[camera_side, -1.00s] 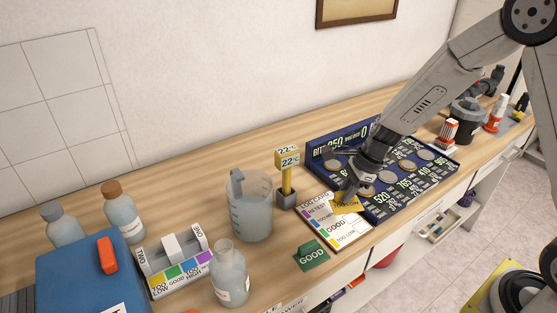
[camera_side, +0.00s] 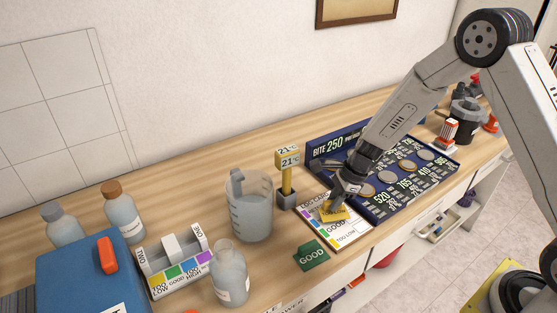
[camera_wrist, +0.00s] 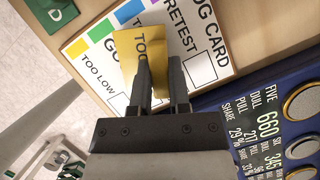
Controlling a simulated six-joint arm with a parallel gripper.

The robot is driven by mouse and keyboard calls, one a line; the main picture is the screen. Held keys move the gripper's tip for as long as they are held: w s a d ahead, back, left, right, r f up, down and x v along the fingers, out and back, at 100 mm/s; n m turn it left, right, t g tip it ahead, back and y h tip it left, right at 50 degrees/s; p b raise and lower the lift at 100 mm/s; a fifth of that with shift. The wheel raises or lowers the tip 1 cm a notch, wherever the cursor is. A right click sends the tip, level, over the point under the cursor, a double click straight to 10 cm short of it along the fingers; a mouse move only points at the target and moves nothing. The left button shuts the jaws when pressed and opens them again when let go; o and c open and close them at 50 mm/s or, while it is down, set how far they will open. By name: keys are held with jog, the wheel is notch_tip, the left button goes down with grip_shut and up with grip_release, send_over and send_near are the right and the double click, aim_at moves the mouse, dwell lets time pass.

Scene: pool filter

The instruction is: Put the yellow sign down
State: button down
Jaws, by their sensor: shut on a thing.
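The yellow sign (camera_side: 334,215) is in my gripper (camera_side: 338,203), over the white log card (camera_side: 354,235) in the side view. In the wrist view the yellow sign (camera_wrist: 128,48) is between the two dark fingers of my gripper (camera_wrist: 158,75), with part of "TOO" readable. My gripper is shut on it. The sign covers part of the log card (camera_wrist: 205,62), which has coloured squares and printed words. I cannot tell whether the sign touches the card.
A green GOOD sign (camera_side: 312,256) lies in front of the card. A blue board with discs (camera_side: 427,177) is to the right. A yellow thermometer post (camera_side: 287,180) and a beaker (camera_side: 250,210) stand to the left. Bottles stand farther left.

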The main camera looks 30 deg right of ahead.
jog(key=shift+f, duration=0.6)
jog(key=shift+f, duration=0.1)
jog(key=c, duration=0.6)
grip_release()
jog(key=shift+v, duration=6.15)
jog(key=shift+s, duration=0.1)
